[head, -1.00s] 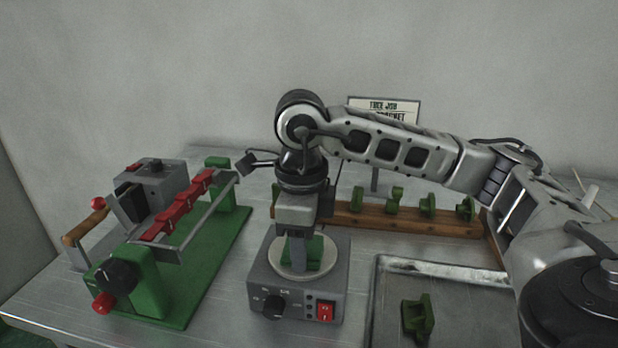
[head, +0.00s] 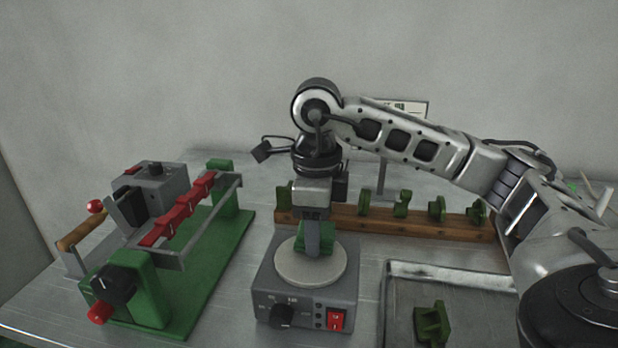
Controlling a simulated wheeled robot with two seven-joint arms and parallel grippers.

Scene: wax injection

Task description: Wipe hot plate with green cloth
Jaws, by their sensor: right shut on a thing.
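The hot plate (head: 290,270) is a grey box with a round pale top, a black knob and a red switch on its front. My right gripper (head: 314,243) points straight down over the back part of the round top. It is shut on the green cloth (head: 318,239), a small folded piece at its fingertips. The cloth is at or just above the plate surface; I cannot tell if it touches. My left gripper does not show.
A green-based machine with red blocks (head: 180,222) stands on the left. A wooden rack (head: 345,217) with several green pieces is behind the hot plate. A metal tray (head: 440,270) with a green piece (head: 432,323) lies at the right. A sign (head: 412,106) stands behind my arm.

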